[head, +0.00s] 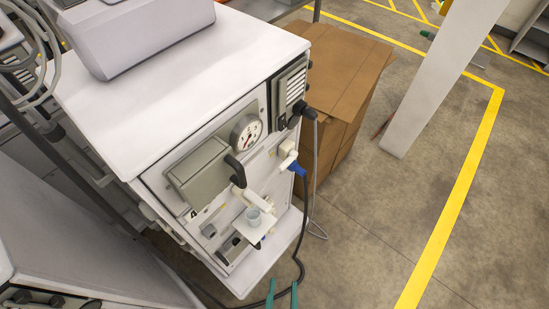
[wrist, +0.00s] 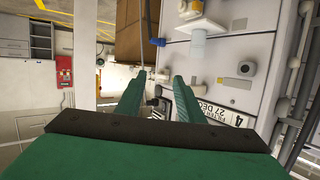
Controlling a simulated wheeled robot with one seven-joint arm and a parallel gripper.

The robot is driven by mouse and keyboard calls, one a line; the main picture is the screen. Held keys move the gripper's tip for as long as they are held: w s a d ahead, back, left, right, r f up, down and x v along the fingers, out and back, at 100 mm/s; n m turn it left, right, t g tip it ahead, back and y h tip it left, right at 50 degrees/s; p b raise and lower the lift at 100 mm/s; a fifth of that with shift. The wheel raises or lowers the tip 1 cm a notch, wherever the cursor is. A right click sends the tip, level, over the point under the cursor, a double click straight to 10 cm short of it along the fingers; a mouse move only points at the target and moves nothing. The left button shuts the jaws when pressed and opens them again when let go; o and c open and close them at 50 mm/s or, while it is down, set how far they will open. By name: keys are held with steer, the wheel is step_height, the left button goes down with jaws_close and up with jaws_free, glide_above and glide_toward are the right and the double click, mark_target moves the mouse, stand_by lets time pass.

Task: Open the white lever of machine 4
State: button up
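The machine (head: 180,90) is a white cabinet with a round gauge (head: 246,133) on its front. A white lever-like part (head: 257,200) sticks out of the lower front, above a small cup (head: 254,216). Another white fitting (head: 288,154) with a blue connector (head: 296,169) is at its upper right. I cannot tell for sure which is the lever. My gripper (head: 282,294) is open and empty, low in front of the machine, apart from these parts.
A cardboard box (head: 335,80) stands behind the machine, and a white post (head: 440,80) is farther right. A dark cable (head: 301,235) hangs down the machine's right side. Another white unit (head: 70,250) is at the left. The floor (head: 375,220) to the right is clear.

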steer(key=w+d+f+m+g, duration=0.1)
steer(key=w+d+f+m, duration=0.15)
steer(key=f, duration=0.35)
steer(key=w+d+f+m+g, duration=0.1)
steer(key=w+f+m+g, duration=0.1)
steer(key=w+f, duration=0.35)
steer(key=m+g+y, duration=0.1)
steer(key=m+y, duration=0.1)
steer(key=y, duration=1.3)
glide_toward(286, 168)
steer(key=x, duration=1.1)
steer(key=shift+r, duration=0.1)
jaws_close()
